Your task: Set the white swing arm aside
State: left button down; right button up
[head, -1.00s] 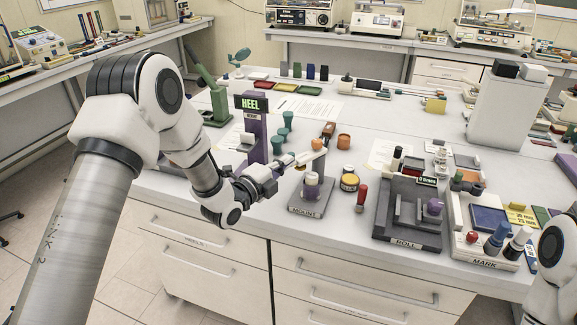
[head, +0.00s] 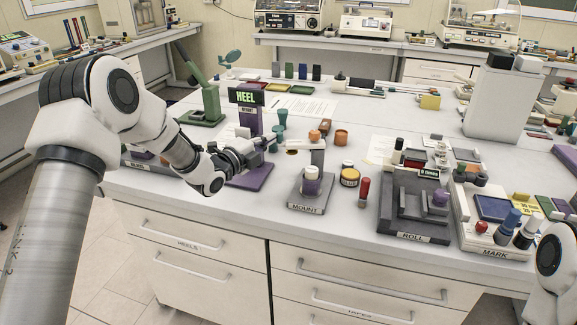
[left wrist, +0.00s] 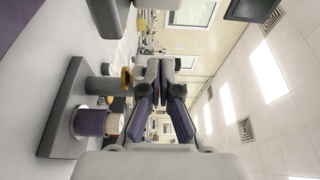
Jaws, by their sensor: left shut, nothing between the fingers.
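The white swing arm (head: 306,144) sits level on top of the post of the grey mount station (head: 307,208), with an orange knob (head: 314,135) over it. Its free end points left, and a gold ring (head: 291,152) hangs there. A purple and white cylinder (head: 311,183) stands upright on the station below; it also shows in the left wrist view (left wrist: 92,122). My left gripper (head: 270,142) is shut and empty, just left of the arm's free end, apart from it in the head view. Its closed fingers (left wrist: 160,85) show in the left wrist view. My right gripper is out of view.
Teal cups (head: 280,125), an orange cup (head: 341,137), a yellow jar (head: 350,176) and a red-handled tool (head: 364,191) surround the mount station. The grey roll station (head: 412,225) stands to the right.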

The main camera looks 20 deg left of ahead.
pick_arm(q)
jog(key=shift+w+a+b, duration=0.25)
jog(key=shift+w+b, duration=0.1)
jog(key=shift+w, duration=0.3)
jog(key=shift+w+a+b, duration=0.2)
jog(key=shift+w+b, duration=0.1)
jog(key=shift+w, duration=0.35)
jog(key=shift+w+a+b, duration=0.25)
jog(key=shift+w+b, duration=0.1)
jog(key=shift+w, duration=0.3)
